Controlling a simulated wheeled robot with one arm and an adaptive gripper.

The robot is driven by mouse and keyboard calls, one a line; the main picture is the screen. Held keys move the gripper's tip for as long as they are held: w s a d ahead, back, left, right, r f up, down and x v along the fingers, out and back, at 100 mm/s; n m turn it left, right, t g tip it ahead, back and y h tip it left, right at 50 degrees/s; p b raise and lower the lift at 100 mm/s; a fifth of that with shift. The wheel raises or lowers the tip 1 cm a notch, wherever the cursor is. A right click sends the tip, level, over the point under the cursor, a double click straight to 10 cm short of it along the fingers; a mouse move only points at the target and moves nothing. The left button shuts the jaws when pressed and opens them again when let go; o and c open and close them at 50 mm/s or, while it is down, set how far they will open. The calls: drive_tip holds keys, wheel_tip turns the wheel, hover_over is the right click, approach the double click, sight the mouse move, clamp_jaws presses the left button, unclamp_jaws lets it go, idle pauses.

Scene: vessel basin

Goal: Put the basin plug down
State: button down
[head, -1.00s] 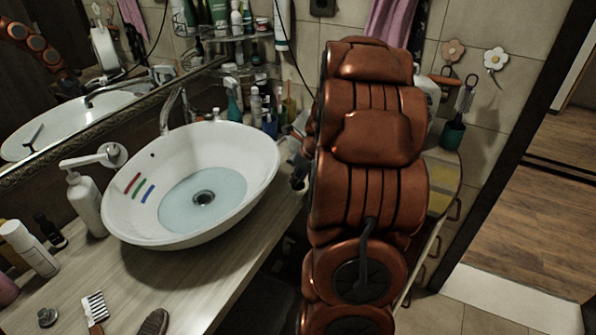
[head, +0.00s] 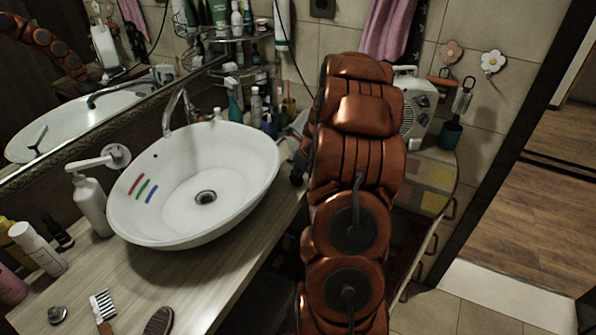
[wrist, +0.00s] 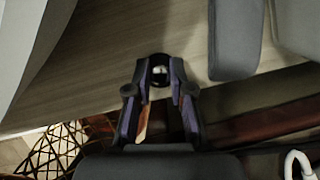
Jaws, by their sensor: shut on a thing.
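The basin plug (wrist: 160,72), a small dark round piece with a shiny metal middle, is between my fingertips in the wrist view. My gripper (wrist: 159,80) is shut on it, over or close to the wood-grain counter (wrist: 115,75); I cannot tell whether the plug touches the counter. In the head view my gripper is mostly hidden by my copper-coloured arm, right of the basin. The white oval basin (head: 240,170) stands on the counter. Its drain (head: 205,197) is open, and no standing water shows.
A soap bottle (head: 91,205) stands left of the basin. A small metal piece (head: 58,314), a white brush (head: 103,305) and a dark brush (head: 158,321) lie at the counter's front left. Several bottles stand behind the basin. A radio (head: 418,110) is beyond my arm.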

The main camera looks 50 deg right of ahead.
drive_tip(key=shift+f, duration=0.2)
drive_tip(key=c, duration=1)
unclamp_jaws()
drive_tip(key=shift+c, duration=0.2)
drive_tip(key=shift+r, duration=0.1)
drive_tip(key=b+v, duration=0.4)
drive_tip(key=v, duration=0.8)
drive_tip(key=s+a+r+n+g+y, duration=0.15)
drive_tip(key=s+a+n, duration=0.25)
drive_tip(key=a+n, duration=0.75)
drive_tip(key=s+a+r+n+g, duration=0.1)
drive_tip(key=s+a+n+g, duration=0.15)
drive_tip(key=a+n, duration=0.9)
drive_tip(key=s+a+f+n+g+h, duration=0.1)
drive_tip(key=s+a+n+g, duration=0.1)
drive_tip(key=s+a+n, duration=1)
drive_tip(key=s+a, duration=0.2)
drive_tip(key=s, duration=0.5)
drive_tip(key=shift+a+f+h, duration=0.25)
drive_tip(key=shift+f+h, duration=0.05)
drive_tip(key=shift+h, duration=0.05)
